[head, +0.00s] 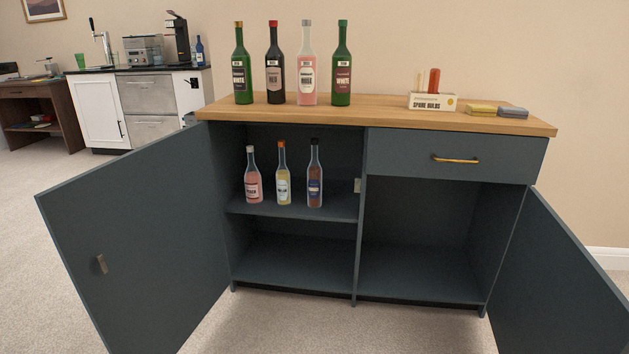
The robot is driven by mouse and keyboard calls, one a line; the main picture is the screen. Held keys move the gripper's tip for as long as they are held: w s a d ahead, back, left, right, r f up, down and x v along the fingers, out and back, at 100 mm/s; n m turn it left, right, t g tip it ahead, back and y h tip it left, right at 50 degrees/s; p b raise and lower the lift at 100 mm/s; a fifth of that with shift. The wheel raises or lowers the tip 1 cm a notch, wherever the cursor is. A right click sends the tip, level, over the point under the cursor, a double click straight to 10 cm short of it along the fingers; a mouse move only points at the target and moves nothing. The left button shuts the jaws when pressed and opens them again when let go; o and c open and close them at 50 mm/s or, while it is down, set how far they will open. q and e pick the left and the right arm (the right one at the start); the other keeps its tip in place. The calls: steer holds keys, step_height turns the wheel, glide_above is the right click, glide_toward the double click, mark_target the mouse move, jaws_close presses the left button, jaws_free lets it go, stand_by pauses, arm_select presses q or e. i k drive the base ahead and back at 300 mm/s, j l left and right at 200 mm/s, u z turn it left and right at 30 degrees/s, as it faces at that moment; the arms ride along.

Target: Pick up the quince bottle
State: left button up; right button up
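Three small bottles stand upright on the middle shelf of the open left cabinet section. On the left is a pink bottle (253,178) with a white cap. In the middle is a pale yellow bottle (283,180) with an orange cap and white label. On the right is a reddish-brown bottle (315,180) with a black cap and blue label. Their labels are too small to read, so I cannot tell for sure which is quince; the yellow one may be it. Neither of my grippers is in view.
The blue cabinet's left door (145,240) and right door (560,280) stand open toward me. Several taller wine bottles (306,75), a small box (432,102) and two flat blocks (497,110) are on the wooden top (380,112). The lower compartments look empty.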

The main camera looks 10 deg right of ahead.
mark_target(314, 171)
steer(key=i+z, duration=0.1)
steer(key=i, duration=0.4)
steer(key=i+j+z, duration=0.1)
steer(key=i, duration=0.35)
steer(key=i+j+z, duration=0.1)
steer(key=i, duration=0.4)
steer(key=j, duration=0.1)
